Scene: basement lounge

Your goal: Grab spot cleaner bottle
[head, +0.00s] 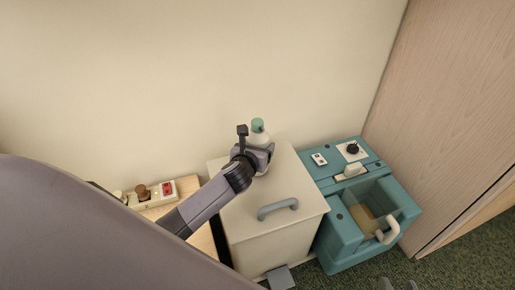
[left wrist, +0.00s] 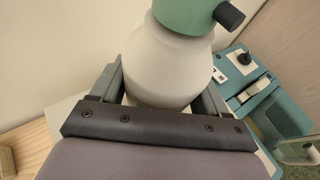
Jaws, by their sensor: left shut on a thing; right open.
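The spot cleaner bottle (head: 259,130) has a white body and a green cap, and stands upright above the lid of a cream bin. My left gripper (head: 262,157) is around its body, and the arm hides the lower part in the head view. In the left wrist view the bottle (left wrist: 172,60) sits between the two fingers, with a dark nozzle on the green top. I cannot tell whether its base touches the lid. My right gripper (head: 397,284) shows only as small grey tips at the bottom edge of the head view, apart and empty.
The cream bin (head: 262,235) has a grey handle and a pedal. A teal cleaning machine (head: 340,228) with a clear tank stands to its right. A wooden surface (head: 190,190) with a socket strip (head: 150,193) is at left. A wall is close behind; a wood panel (head: 440,100) stands at right.

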